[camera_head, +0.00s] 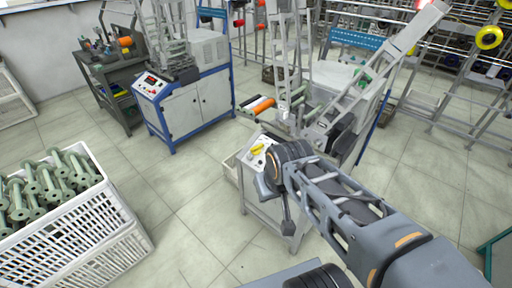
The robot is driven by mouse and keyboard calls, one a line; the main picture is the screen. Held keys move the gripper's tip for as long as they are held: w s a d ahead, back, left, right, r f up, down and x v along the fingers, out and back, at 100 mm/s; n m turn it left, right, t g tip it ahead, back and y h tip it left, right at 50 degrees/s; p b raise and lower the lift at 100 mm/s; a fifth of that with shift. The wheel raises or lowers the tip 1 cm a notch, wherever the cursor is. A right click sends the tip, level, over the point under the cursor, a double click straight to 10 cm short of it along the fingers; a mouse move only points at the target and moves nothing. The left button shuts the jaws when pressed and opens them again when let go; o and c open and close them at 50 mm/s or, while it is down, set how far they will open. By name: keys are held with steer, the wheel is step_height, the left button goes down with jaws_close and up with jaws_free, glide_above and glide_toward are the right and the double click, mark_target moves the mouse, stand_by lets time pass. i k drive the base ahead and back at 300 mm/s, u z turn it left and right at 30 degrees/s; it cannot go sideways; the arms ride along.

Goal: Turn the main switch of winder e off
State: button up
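A winder (275,190) stands in the middle, with a light sloping control panel (252,154) on its front. A yellow part, perhaps a switch knob (258,148), shows on the panel, with small dark controls beside it. No letter is readable, so I cannot tell if this is winder e. My arm reaches in from the lower right, and its wrist covers the right part of the panel.
Another winder (190,100) with a blue frame and red display stands at the back left, beside a dark cart (112,75). A white crate (85,240) of green bobbins stands at the lower left. Floor between them is clear. Metal racks with spools fill the back right.

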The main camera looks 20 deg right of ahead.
mark_target(255, 150)
steer(key=u, duration=0.45)
steer(key=i, duration=1.2)
steer(key=z, duration=0.4)
